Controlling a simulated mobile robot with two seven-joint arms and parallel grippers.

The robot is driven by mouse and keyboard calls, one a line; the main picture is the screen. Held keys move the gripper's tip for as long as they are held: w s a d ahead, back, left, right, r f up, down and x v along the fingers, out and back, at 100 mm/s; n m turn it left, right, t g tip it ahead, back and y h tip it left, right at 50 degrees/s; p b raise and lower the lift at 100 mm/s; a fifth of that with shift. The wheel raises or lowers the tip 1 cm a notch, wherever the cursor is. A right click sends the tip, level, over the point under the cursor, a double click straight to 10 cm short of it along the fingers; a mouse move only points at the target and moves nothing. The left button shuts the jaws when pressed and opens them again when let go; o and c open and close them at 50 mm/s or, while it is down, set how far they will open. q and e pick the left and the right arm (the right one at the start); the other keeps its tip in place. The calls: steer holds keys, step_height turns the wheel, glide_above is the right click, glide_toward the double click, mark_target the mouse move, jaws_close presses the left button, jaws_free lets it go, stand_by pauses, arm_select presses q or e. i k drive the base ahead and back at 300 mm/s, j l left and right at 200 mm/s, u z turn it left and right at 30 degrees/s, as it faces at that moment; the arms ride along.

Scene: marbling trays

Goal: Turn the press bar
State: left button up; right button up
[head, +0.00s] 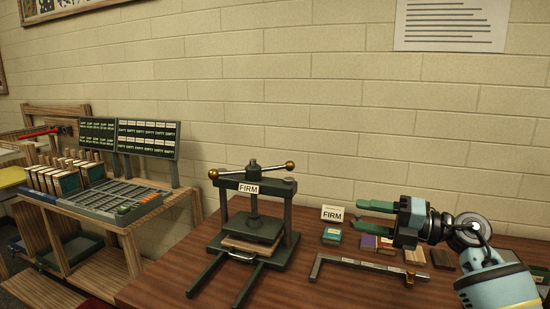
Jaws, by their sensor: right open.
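The press carries a label reading FIRM and stands on the brown table. A flat tan board or block (247,245) lies under its plate. My right gripper (362,213) is open and empty, to the right of the press, pointing left and apart from the bar. Its arm comes in from the lower right. My left gripper is not in view.
A small FIRM card (332,214) stands right of the press. Small coloured blocks (368,242) and a dark flat bar with an upright end (365,266) lie below my right gripper. A wooden rack with a console (115,200) and sign boards stands at left.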

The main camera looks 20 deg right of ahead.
mark_target(252, 173)
steer(key=i, duration=1.1)
